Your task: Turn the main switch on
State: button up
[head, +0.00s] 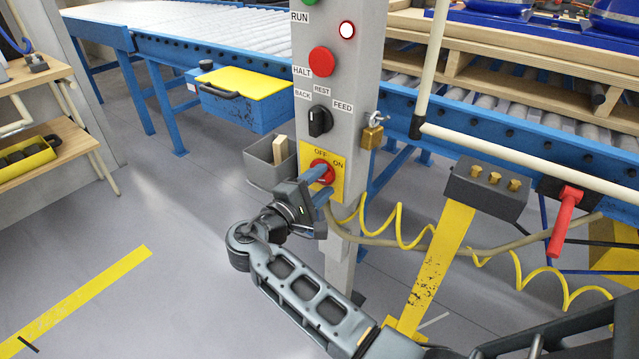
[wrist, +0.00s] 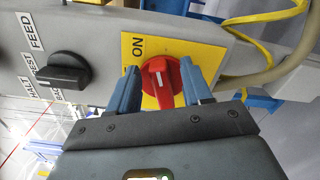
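The main switch (head: 321,169) is a red rotary knob on a yellow plate (head: 337,184) marked OFF and ON, low on a grey post. In the wrist view the red knob (wrist: 161,82) shows its raised handle running roughly up and down the picture, with the ON label to its upper left. I cannot tell for sure which mark it points to. My gripper (head: 316,184) is at the switch. In the wrist view its blue fingers (wrist: 160,88) are open, one on each side of the knob, with gaps beside the handle. The OFF label is hidden there.
Above on the post (head: 345,90) are a black selector knob (head: 319,121), a red HALT button (head: 321,61) and a lit red-rimmed lamp (head: 347,30). A brass padlock (head: 372,136) hangs at its right side. A grey bin (head: 270,163) sits left. Yellow coiled cable (head: 400,232) hangs right.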

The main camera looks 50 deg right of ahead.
jog(key=a, duration=0.7)
jog(key=shift+s+a, duration=0.15)
jog(key=shift+a, duration=0.25)
dwell(0.3)
jog(key=s+a+f+n+t+y+p, duration=0.1)
jog(key=s+a+f+n+t+y, duration=0.15)
jog(key=s+f+t+y, duration=0.35)
jog(key=s+a+f+n+t+y+p, duration=0.1)
jog(key=s+a+f+n+y+p, duration=0.2)
jog(key=s+f, duration=0.55)
jog(key=s+a+r+m+t+y, duration=0.25)
jog(key=s+a+y, duration=0.35)
jog(key=s, duration=0.4)
jog(key=s+a+r+m+t+y+p, duration=0.1)
jog(key=s+r, duration=0.4)
jog(key=r, duration=0.6)
jog(key=s+a+r+m+t+y+p, duration=0.1)
jog(key=s+r+m+t, duration=0.3)
jog(key=r, duration=0.7)
jog(key=shift+s+a+r+m+y, duration=0.2)
jog(key=shift+s+a+m+y, duration=0.35)
jog(key=shift+m, duration=0.55)
